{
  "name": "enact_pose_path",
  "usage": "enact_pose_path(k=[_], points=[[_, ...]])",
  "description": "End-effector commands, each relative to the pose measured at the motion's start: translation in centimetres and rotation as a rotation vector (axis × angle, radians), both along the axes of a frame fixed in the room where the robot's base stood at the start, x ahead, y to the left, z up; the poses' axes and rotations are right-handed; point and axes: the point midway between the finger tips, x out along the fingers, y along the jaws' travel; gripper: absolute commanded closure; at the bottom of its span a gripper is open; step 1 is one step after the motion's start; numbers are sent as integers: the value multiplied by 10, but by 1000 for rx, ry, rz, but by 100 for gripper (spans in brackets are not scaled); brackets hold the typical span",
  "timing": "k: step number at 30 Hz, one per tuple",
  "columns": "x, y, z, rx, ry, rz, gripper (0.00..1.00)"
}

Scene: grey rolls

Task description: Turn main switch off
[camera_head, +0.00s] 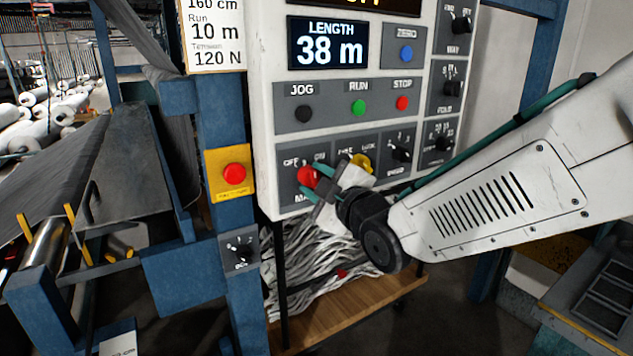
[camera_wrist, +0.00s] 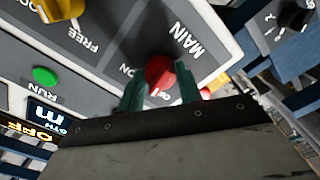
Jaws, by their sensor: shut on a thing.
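The main switch is a red rotary knob (camera_head: 306,176) at the lower left of the white control panel, with OFF marked to its upper left, ON to its upper right and MAIN below. My gripper (camera_head: 314,181) is at the knob with its teal fingers on either side, shut on it. In the wrist view the red knob (camera_wrist: 160,71) sits between the two fingers of my gripper (camera_wrist: 160,85). The fingers partly hide the knob and its labels, so I cannot tell which way its pointer faces.
A yellow FREE/LOCK knob (camera_head: 361,163) is just right of my gripper. A red emergency button (camera_head: 234,174) on a yellow plate is to the left. Jog, green run (camera_head: 358,107) and red stop (camera_head: 402,103) buttons are above. The display (camera_head: 327,45) reads 38 m.

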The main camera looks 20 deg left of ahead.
Motion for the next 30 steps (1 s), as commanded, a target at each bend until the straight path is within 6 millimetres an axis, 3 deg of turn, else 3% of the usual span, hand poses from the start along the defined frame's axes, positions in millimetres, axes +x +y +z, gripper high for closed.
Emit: enact_pose_path(k=[15, 30], points=[[0, 0, 0, -290, -337, 1, 88], [0, 0, 0, -410, -477, 1, 88]])
